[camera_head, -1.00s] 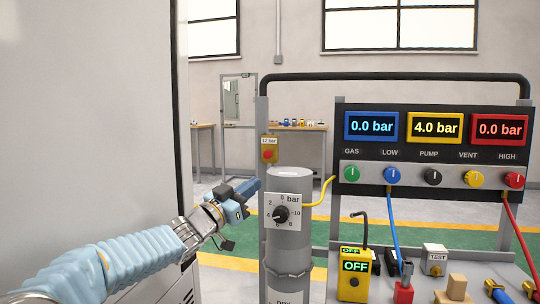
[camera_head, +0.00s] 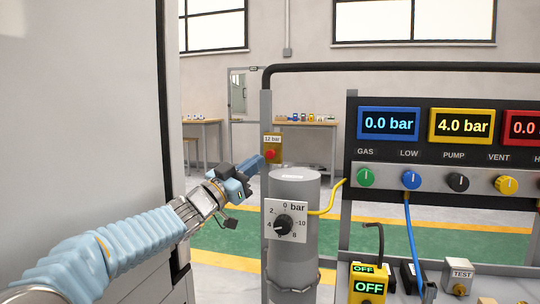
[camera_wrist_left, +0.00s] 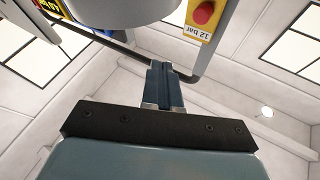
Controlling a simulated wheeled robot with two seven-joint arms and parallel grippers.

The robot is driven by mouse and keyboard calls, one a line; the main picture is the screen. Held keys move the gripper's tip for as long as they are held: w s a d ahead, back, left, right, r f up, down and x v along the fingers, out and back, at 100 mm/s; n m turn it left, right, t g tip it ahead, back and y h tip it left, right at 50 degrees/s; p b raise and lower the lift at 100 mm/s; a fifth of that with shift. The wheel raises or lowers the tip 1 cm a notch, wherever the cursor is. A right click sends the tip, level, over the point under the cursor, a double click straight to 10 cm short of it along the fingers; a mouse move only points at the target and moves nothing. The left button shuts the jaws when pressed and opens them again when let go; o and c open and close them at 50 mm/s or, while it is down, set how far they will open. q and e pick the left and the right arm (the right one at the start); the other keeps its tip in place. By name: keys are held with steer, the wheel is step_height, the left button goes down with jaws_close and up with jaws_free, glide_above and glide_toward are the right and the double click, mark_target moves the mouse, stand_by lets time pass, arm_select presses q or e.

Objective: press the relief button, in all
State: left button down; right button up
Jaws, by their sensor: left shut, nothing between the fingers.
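The relief button is a small red button (camera_head: 270,155) on a yellow plate marked 12 bar (camera_head: 275,140), fixed to the left post of the rig frame. It also shows in the left wrist view as a red button (camera_wrist_left: 204,13) at the top right. My left gripper (camera_head: 260,161) is shut and empty. In the head view its tip appears just left of the red button; I cannot tell whether they touch. In the left wrist view the fingertips (camera_wrist_left: 160,68) are below and left of the button, with a gap between. My right gripper is not in view.
A grey cylinder (camera_head: 295,210) with a bar dial (camera_head: 285,224) stands just right of my left gripper. A panel (camera_head: 450,145) with pressure displays and knobs is further right. A tall grey cabinet (camera_head: 80,120) fills the left side.

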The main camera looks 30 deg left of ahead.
arm_select(q)
steer(key=p, duration=0.3)
glide_toward(271, 154)
steer(key=w+d+r, duration=0.3)
steer(key=r, duration=0.1)
steer(key=shift+w+f, duration=0.25)
steer(key=shift+w, duration=0.35)
steer(key=shift+w+p, duration=0.15)
steer(key=shift+p, duration=0.2)
stand_by(0.9)
steer(key=shift+w+a, duration=0.15)
steer(key=shift+w, duration=0.1)
steer(key=shift+w+a+p, duration=0.15)
steer(key=shift+w+p, duration=0.45)
stand_by(0.7)
steer(key=shift+s, duration=0.2)
steer(key=shift+s+d+b, duration=0.25)
steer(key=shift+s+b, duration=0.4)
steer(key=shift+s, duration=0.15)
